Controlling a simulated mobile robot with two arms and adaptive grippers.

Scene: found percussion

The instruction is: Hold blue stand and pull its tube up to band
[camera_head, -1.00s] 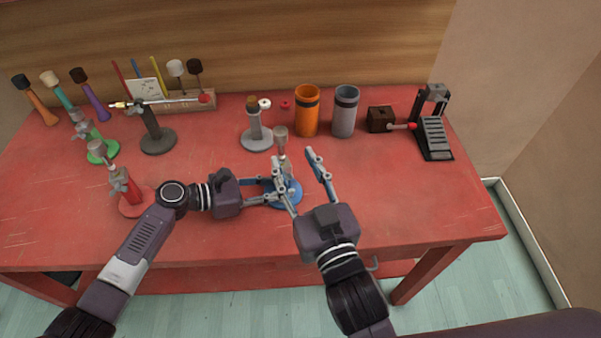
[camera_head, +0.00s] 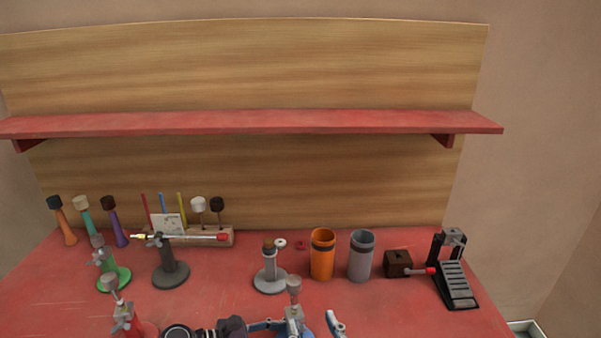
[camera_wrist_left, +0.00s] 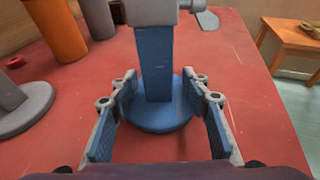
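The blue stand shows in the left wrist view, with a blue upright post (camera_wrist_left: 155,62) on a round blue base (camera_wrist_left: 158,112) and a grey clamp with a knob at its top. In the head view its grey upper part (camera_head: 294,312) shows at the bottom edge; its base is mostly cut off. My left gripper (camera_wrist_left: 159,76) is open, with one finger on each side of the post and gaps between. In the head view it reaches in from the left (camera_head: 278,323).
A grey stand (camera_head: 270,283), orange cup (camera_head: 322,256), grey cup (camera_head: 361,258), brown block (camera_head: 398,263) and black pedal (camera_head: 455,280) stand behind. Red (camera_head: 126,318), green (camera_head: 112,275) and dark (camera_head: 170,270) stands are left. A red shelf (camera_head: 250,123) hangs above.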

